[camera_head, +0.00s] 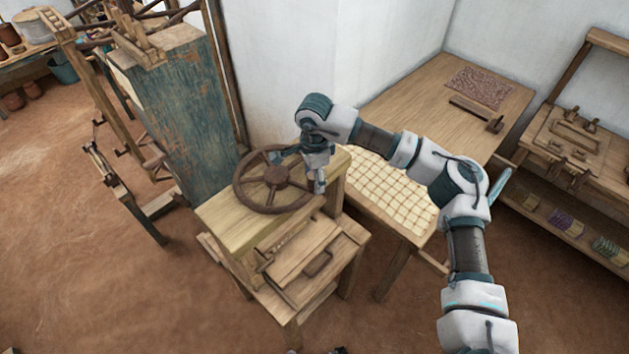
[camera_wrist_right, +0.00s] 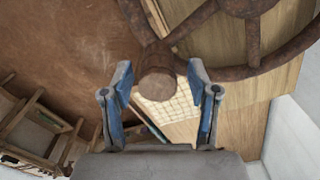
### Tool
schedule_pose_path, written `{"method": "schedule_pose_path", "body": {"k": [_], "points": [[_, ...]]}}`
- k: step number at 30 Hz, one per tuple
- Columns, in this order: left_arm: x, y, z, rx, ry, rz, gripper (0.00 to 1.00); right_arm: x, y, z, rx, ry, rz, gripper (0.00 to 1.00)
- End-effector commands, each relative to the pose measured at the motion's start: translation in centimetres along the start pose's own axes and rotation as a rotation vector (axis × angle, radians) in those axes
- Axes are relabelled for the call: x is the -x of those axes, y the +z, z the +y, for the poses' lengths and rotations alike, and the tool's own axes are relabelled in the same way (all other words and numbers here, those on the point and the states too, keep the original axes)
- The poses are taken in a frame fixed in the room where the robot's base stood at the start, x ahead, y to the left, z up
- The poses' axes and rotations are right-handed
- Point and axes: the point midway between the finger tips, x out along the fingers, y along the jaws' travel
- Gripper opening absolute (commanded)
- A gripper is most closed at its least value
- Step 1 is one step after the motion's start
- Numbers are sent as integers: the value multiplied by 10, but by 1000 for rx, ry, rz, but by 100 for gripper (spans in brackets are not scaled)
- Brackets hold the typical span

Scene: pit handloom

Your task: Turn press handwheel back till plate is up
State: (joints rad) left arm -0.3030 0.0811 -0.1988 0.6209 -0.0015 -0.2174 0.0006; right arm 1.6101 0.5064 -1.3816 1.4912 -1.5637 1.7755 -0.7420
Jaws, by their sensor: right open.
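The press handwheel (camera_head: 277,174), a brown spoked ring, lies flat on top of the wooden press (camera_head: 236,226). Its rim and spokes also show in the right wrist view (camera_wrist_right: 253,40). A round-ended peg handle (camera_wrist_right: 158,84) stands on the rim. My right gripper (camera_head: 318,186) is at the right side of the wheel, pointing down. In the right wrist view the open fingers (camera_wrist_right: 160,100) are on either side of the peg, with gaps to it. Below the top beam is a wooden board with a handle (camera_head: 317,264); I cannot tell how high the press plate stands. My left gripper is out of view.
A wooden table (camera_head: 425,101) with a gridded pale sheet (camera_head: 385,192) stands close behind and right of the press. A tall worn blue-green loom post (camera_head: 187,115) stands at the left. A shelf (camera_head: 575,150) is at the far right. The earthen floor (camera_head: 120,285) is clear at front left.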

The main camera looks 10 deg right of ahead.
Motion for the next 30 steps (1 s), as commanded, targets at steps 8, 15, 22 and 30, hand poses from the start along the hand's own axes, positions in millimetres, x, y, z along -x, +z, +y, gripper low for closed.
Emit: {"method": "schedule_pose_path", "body": {"k": [8, 15, 22, 30], "points": [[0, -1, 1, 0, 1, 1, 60, 62, 0, -3, -1, -1, 0, 60], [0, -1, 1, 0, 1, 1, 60, 93, -1, -3, -1, 4, 0, 60], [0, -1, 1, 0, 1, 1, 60, 97, -1, -3, -1, 4, 0, 60], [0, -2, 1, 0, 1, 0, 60, 97, -1, -3, -1, 4, 0, 60]]}}
